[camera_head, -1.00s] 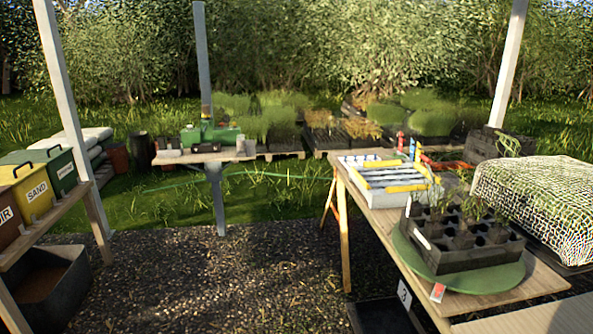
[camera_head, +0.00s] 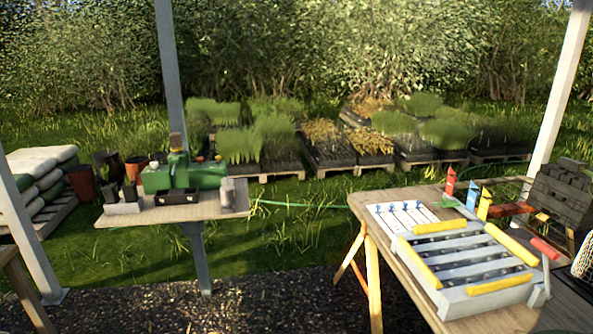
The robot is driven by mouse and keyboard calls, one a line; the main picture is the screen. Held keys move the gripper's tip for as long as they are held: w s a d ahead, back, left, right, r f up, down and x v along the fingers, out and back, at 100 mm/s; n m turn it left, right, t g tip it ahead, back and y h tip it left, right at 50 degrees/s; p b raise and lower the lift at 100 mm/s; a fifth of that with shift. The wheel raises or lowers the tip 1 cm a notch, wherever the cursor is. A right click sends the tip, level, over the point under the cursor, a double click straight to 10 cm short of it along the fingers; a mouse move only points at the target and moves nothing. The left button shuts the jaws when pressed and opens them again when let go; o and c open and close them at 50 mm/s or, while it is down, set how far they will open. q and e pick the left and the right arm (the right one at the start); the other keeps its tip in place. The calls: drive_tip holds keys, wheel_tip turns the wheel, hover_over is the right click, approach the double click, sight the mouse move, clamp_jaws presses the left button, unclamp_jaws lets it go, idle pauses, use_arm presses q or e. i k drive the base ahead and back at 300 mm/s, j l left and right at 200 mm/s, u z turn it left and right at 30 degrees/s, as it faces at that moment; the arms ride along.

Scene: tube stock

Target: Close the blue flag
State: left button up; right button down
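A small blue flag (camera_head: 473,195) stands upright at the back of the right-hand wooden table, between a red flag (camera_head: 450,182) and a yellow flag (camera_head: 484,204). It is small and partly overlapped by its neighbours, so I cannot make out its mounting or whether it is open or closed. Neither of my grippers is in view.
The right-hand table (camera_head: 388,237) holds a grey tray with yellow bars (camera_head: 470,262), a white panel (camera_head: 402,215) and a red handle (camera_head: 545,248). A smaller table (camera_head: 110,219) with a green machine (camera_head: 185,172) stands left. Gravel (camera_head: 265,310) lies clear between them.

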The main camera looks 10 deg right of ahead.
sight(472, 198)
drive_tip(key=i+z, duration=0.1)
drive_tip(key=i, duration=0.85)
drive_tip(key=i+j+z, duration=0.15)
drive_tip(key=i, duration=0.75)
